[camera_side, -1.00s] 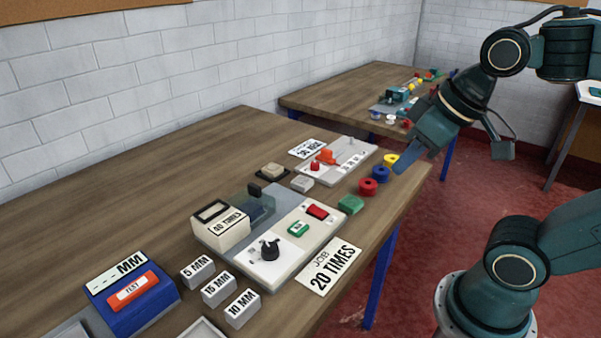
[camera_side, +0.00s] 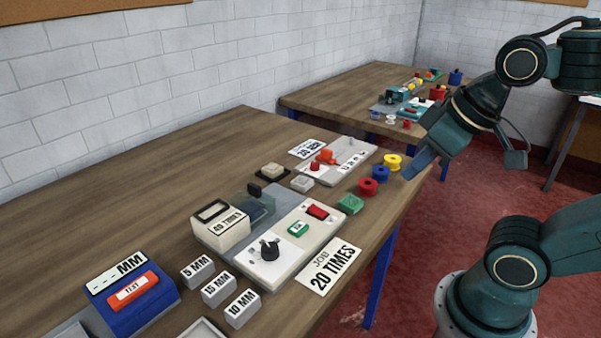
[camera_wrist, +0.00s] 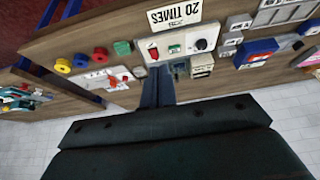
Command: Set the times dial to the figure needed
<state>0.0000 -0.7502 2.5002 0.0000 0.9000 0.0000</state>
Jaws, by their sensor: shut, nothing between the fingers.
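The times dial is a black knob (camera_side: 270,248) on the white front panel of the grey machine (camera_side: 266,272); it also shows in the wrist view (camera_wrist: 202,44). I cannot read the figures around it. A card reading "JOB 20 TIMES" (camera_side: 329,267) lies beside the machine on its right. A cream block on the machine reads "40 TIMES" (camera_side: 222,229). My gripper (camera_side: 411,172) is shut and empty. It hangs beyond the coloured spools near the table's right edge, well away from the dial. Its closed fingers show in the wrist view (camera_wrist: 157,92).
The machine panel has a red switch (camera_side: 317,211) and a green button (camera_side: 298,229). Green, red, blue and yellow pieces line the table's right edge. Blocks marked 5, 15 and 10 MM stand near a blue MM tester (camera_side: 140,312). The table's back left is clear.

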